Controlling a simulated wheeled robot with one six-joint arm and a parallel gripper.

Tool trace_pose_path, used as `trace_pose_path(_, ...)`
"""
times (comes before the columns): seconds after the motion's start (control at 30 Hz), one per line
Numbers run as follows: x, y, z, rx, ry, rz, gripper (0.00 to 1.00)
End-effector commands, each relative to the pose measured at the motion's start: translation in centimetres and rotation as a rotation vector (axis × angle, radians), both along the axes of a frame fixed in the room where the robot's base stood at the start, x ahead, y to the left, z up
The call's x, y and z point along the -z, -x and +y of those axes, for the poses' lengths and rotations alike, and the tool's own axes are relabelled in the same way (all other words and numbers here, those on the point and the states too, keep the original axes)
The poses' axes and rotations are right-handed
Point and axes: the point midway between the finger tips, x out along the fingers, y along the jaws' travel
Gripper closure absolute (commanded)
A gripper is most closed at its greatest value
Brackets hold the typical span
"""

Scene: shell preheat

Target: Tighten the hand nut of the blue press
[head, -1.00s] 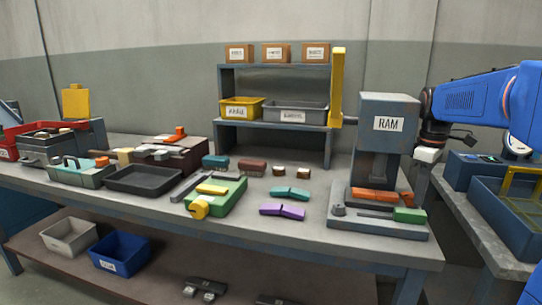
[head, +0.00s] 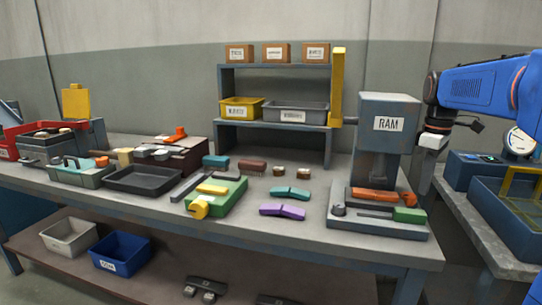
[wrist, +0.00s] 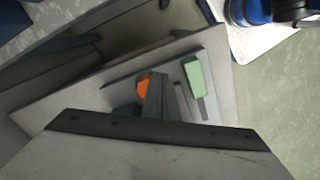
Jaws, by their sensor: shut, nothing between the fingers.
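A blue-grey press labelled RAM (head: 388,108) stands at the right end of the bench. An orange bar (head: 374,196) and a green block (head: 409,215) lie on its grey base (head: 375,228). In the wrist view, the green block (wrist: 194,77) and part of an orange piece (wrist: 144,84) show on the base. I cannot make out which part is the hand nut. My gripper (head: 431,145) is to the right of the press head, above the bench's right edge, shut and empty. Its fingertips are too small to see clearly in the head view.
A green fixture with a yellow knob (head: 200,208), teal (head: 290,193) and purple (head: 282,211) pieces lie left of the press. A shelf (head: 275,132) with bins stands behind. A blue tray (head: 505,208) is on the right-hand table. A gap separates the two tables.

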Motion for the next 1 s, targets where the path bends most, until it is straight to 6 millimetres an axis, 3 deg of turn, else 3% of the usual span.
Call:
trace_pose_path(0.3,-2.3,0.0,0.0,0.000,0.000,0.000,1.00)
trace_pose_path(0.63,-2.4,-0.1,-0.1,0.000,0.000,0.000,1.00)
trace_pose_path(1.0,-2.8,-2.3,-1.9,0.000,0.000,0.001,1.00)
